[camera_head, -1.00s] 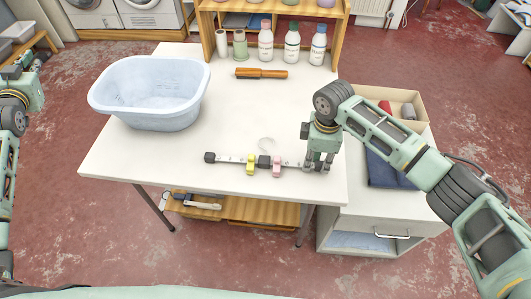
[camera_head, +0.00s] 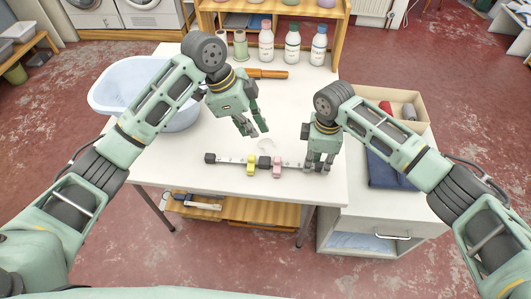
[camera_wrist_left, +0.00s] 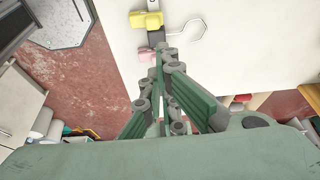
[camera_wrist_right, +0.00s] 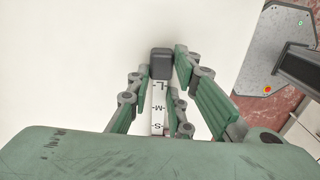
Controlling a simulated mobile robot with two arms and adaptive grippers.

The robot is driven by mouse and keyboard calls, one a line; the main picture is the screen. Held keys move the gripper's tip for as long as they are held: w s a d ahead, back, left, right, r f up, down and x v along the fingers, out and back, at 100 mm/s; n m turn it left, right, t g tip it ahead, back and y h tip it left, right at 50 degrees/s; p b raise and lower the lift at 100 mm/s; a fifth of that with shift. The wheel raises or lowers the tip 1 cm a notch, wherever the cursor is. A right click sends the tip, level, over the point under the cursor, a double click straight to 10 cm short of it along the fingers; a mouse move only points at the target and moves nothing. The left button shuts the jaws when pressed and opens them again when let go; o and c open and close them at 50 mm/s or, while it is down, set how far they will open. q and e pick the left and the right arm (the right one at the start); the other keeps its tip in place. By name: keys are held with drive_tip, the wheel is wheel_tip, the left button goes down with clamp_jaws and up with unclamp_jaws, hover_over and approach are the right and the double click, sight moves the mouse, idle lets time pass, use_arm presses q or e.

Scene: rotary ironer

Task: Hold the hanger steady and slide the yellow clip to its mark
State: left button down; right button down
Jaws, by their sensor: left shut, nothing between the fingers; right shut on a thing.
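The hanger (camera_head: 232,159) lies along the table's front, a white marked bar with dark end caps, a dark middle block and a wire hook. The yellow clip (camera_head: 250,166) sits on it just left of the middle block, the pink clip (camera_head: 277,168) just right. My right gripper (camera_head: 316,167) is shut on the hanger's right end; letters L, M and S show on the bar (camera_wrist_right: 157,108) in the right wrist view. My left gripper (camera_head: 252,131) is shut and empty, above and behind the yellow clip, which also shows in the left wrist view (camera_wrist_left: 153,20).
A pale blue basin (camera_head: 120,88) stands at the table's left, partly behind my left arm. An orange-handled tool (camera_head: 270,74) lies behind. Several bottles (camera_head: 292,45) line the back shelf. A drawer unit (camera_head: 375,225) adjoins the table's right.

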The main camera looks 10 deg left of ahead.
sight(248, 161)
use_arm(q)
drive_tip(key=x, duration=0.6)
drive_tip(key=s+x, duration=0.1)
drive_tip(key=x, duration=0.3)
drive_tip(key=shift+s+d+f, duration=0.1)
drive_tip(key=shift+d, duration=0.05)
drive_tip(key=a, duration=0.6)
drive_tip(key=shift+a, duration=0.35)
drive_tip(key=shift+d, duration=0.1)
drive_tip(key=v, duration=1)
use_arm(e)
drive_tip(key=c, duration=1.5)
unclamp_jaws()
